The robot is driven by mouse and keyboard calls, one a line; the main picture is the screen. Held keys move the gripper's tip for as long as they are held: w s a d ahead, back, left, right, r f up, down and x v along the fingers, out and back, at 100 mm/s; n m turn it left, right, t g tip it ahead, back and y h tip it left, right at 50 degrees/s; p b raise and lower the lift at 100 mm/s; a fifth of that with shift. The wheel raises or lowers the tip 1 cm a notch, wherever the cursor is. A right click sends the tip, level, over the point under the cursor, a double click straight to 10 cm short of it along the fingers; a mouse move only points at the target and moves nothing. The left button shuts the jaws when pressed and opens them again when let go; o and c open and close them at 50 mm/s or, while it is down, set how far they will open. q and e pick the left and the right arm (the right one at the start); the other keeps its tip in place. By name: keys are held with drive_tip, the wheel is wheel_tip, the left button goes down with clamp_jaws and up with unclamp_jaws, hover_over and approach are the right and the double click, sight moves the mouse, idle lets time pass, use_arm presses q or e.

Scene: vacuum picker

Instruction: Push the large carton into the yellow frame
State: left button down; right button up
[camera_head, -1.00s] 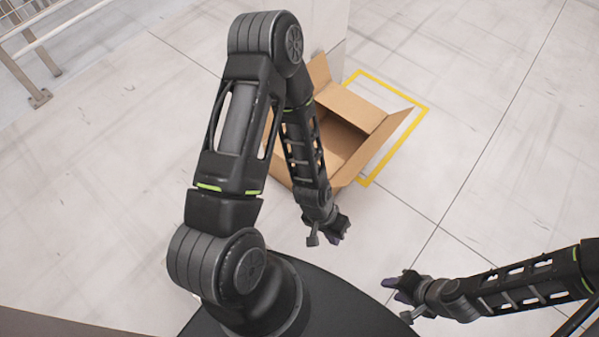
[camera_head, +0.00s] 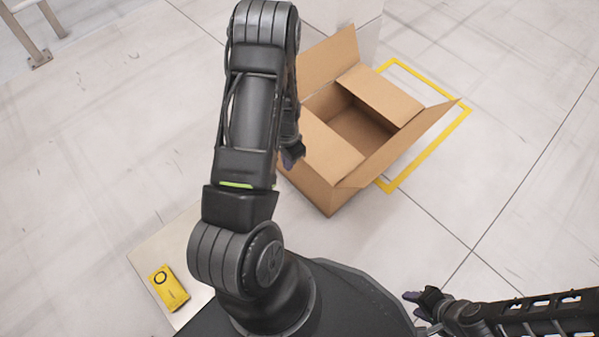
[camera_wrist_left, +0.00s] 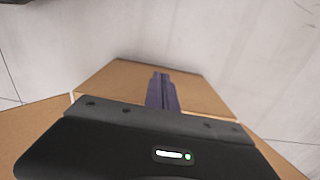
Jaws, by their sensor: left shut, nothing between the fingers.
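The large carton (camera_head: 333,188) is an open brown cardboard box on the floor, flaps spread outward, right of my left arm. The yellow frame (camera_head: 428,150) is marked on the floor behind and right of it. A carton flap overhangs the frame's near side, and the carton hides part of the frame. My left gripper (camera_head: 291,158) is at the carton's left side, partly behind my arm. In the left wrist view its fingers (camera_wrist_left: 162,92) are shut and empty, in front of brown cardboard (camera_wrist_left: 200,88); contact cannot be told. My right gripper (camera_head: 414,301) is low right, away from the carton.
A pale panel (camera_head: 150,250) with a yellow device (camera_head: 168,288) on it lies at lower left. A white pillar (camera_head: 350,15) stands behind the carton. A metal railing (camera_head: 25,30) is at upper left. The floor right of the frame is clear.

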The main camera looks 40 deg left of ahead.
use_arm(q)
drive_tip(key=shift+f, duration=0.2)
